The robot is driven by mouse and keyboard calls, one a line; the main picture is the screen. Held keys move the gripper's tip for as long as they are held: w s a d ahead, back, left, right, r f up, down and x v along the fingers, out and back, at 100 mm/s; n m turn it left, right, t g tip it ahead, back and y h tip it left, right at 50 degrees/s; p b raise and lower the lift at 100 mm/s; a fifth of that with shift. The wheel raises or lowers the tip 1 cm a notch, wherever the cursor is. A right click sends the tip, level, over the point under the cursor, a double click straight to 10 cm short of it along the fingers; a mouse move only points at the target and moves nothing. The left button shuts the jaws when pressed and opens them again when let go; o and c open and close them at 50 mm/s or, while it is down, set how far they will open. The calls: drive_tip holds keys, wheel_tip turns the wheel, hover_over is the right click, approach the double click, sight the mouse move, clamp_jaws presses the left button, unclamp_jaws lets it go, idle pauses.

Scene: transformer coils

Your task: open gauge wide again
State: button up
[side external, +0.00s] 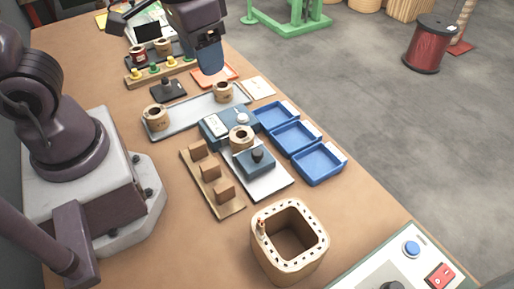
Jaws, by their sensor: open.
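The gauge appears to be the blue unit (216,130) with a pale face and white knob, together with a blue block (254,163) topped by a black knob on a pale metal plate (277,181). A tan coil (240,137) stands upright between the blue unit and the blue block. From this angle I cannot tell whether it touches either one. My gripper (210,67) is open, above the far part of the table near an orange tray, well away from the gauge. Only one blue-grey finger shows clearly, and I see nothing held.
Two more coils stand on a long grey tray (187,116). Blue bins (319,168) line the right edge. A wooden rack (226,211) with upright blocks lies left of the gauge. A square wooden box (272,266) and a button panel (430,254) are in front.

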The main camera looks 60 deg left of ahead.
sight(257, 152)
drive_tip(key=w+d+f+n+g, duration=0.1)
drive_tip(key=w+d+f+n, duration=0.4)
drive_tip(key=w+f+n, duration=0.35)
drive_tip(key=shift+n, duration=0.25)
drive_tip(key=f, duration=0.4)
drive_tip(key=s+f, duration=0.1)
drive_tip(key=f, duration=0.9)
drive_tip(key=shift+s+a, duration=0.2)
drive_tip(key=shift+s, duration=0.05)
